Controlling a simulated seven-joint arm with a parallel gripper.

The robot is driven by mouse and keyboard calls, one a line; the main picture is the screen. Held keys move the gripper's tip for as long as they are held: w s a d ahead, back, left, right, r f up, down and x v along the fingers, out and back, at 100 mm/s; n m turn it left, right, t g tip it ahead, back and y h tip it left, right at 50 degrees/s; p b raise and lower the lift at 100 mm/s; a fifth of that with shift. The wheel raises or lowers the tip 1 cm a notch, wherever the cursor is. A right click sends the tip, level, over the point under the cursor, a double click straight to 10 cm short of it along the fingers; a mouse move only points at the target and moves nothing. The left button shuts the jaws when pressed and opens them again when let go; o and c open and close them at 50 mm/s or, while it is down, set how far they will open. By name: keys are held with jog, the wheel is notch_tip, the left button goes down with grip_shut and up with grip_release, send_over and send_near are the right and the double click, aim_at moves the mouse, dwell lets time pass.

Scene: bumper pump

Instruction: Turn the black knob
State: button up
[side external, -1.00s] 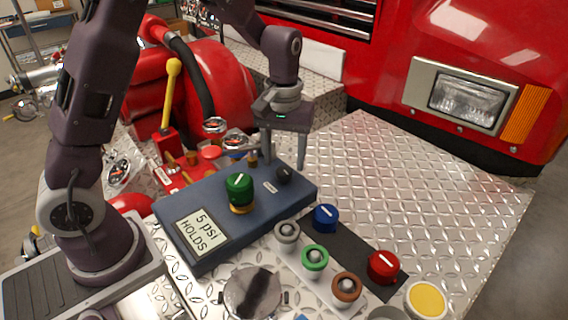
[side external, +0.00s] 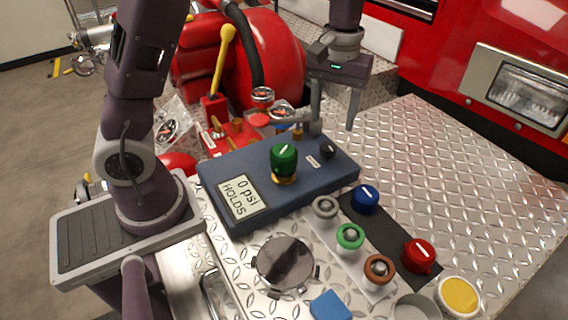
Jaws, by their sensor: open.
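The small black knob (side external: 328,151) sits on the right rear part of the blue-grey box (side external: 234,161). My gripper (side external: 332,130) is open and empty, pointing down just above and behind the knob in the picture. Its fingertips look apart from the knob, with one to its left and one to its right. The box's display (side external: 239,197) reads "0 psi HOLDS". A larger green knob (side external: 284,158) on a yellow base stands on the box left of the black knob. The black knob's pointer is too small to read.
Blue (side external: 365,198) and red (side external: 419,255) knobs stand on a dark strip at the right front. Grey, green and brown ringed fittings (side external: 350,237) line up beside it. A yellow lever (side external: 222,60) rises behind the box. Bare diamond plate (side external: 450,170) lies to the right.

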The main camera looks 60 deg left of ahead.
aim_at(329, 146)
jog(key=shift+f, duration=0.1)
jog(key=shift+s+a+f, duration=0.1)
dwell(0.4)
notch_tip(329, 146, down, 7)
jog(key=shift+r, duration=0.1)
grip_shut()
dwell(0.4)
